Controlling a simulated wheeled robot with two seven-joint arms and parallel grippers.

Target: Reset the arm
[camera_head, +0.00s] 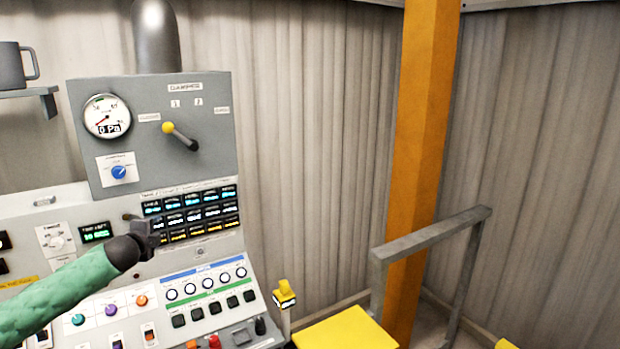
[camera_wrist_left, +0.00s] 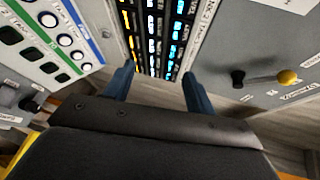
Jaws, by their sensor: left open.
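My left arm (camera_head: 60,287), in a green sleeve, comes in from the lower left in the head view. Its dark gripper (camera_head: 150,233) is in front of the sloping control panel, beside the block of lit label displays (camera_head: 196,213). In the left wrist view, the two blue fingers of this gripper (camera_wrist_left: 157,78) are spread apart with nothing between them. The lit displays (camera_wrist_left: 152,38) show beyond the fingertips. I cannot tell whether the fingers touch the panel. My right gripper is not in view.
A grey upright box with a gauge (camera_head: 107,116), a blue knob (camera_head: 119,172) and a yellow-tipped lever (camera_head: 181,137) stands above the panel. Buttons and knobs cover the panel below. An orange post (camera_head: 418,150) and a grey rail (camera_head: 432,234) stand right. The wall between is bare.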

